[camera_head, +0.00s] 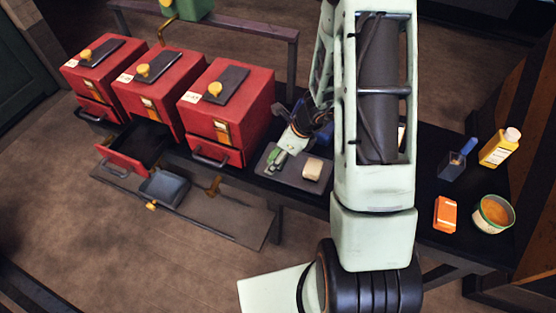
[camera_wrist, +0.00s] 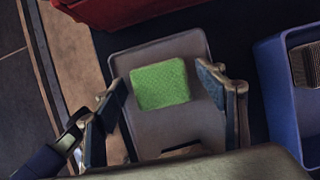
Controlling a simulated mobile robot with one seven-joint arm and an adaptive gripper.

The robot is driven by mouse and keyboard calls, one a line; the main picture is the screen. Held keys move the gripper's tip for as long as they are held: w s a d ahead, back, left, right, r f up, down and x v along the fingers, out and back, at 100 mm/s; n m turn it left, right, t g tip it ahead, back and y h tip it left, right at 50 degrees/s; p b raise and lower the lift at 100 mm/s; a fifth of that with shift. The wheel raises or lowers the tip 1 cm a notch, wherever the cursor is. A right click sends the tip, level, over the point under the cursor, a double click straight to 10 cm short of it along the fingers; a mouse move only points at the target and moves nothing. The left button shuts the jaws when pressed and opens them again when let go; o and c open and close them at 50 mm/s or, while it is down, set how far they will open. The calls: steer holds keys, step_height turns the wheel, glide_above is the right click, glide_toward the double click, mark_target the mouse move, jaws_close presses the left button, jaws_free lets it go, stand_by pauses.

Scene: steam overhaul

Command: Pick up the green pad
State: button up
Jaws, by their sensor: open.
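The green pad (camera_wrist: 160,84) is a flat, textured rectangle lying on a grey tray (camera_wrist: 150,127) in the wrist view. My gripper (camera_wrist: 166,88) is open, with one finger to the left of the pad and one to the right. The pad sits between the fingers, with a gap showing on each side, and nothing is held. In the head view my gripper (camera_head: 277,163) is low over the left part of the tray (camera_head: 290,181). There the pad is mostly hidden by the gripper.
A pale block (camera_head: 312,169) lies on the same tray, right of my gripper. A blue bin (camera_wrist: 277,88) stands right of the tray in the wrist view. Red cabinets (camera_head: 229,105) stand left; one has an open drawer (camera_head: 123,164). A yellow bottle (camera_head: 498,149) stands far right.

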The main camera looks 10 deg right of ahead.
steer(key=c, duration=1.3)
steer(key=shift+r, duration=0.1)
steer(key=shift+c, duration=0.2)
